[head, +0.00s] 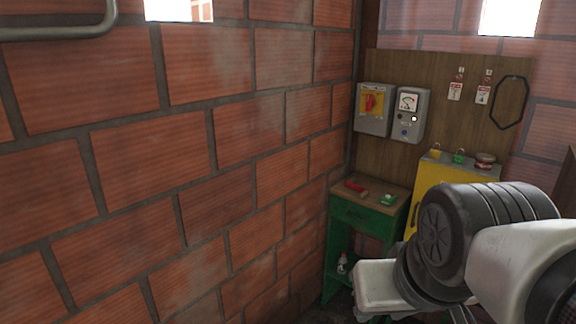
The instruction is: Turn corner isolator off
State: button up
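The corner isolator (373,109) is a grey box with a yellow plate and a red rotary handle (371,103). It is mounted on the wooden board in the corner, beside the brick wall. The handle looks roughly upright, but it is too small to tell its exact position. My arm, in black and white links, fills the lower right, in front of the corner furniture. My gripper's fingers are not visible. Nothing covers the isolator.
A grey meter box (410,114) hangs right of the isolator. Below stands a green bench (353,212) with a red item (356,188) on its top. A yellow cabinet (432,180) is beside it. Tags (455,91) and a black loop (509,102) hang on the board. Brick wall spans the left.

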aim_at(371, 102)
jog(key=i, duration=1.6)
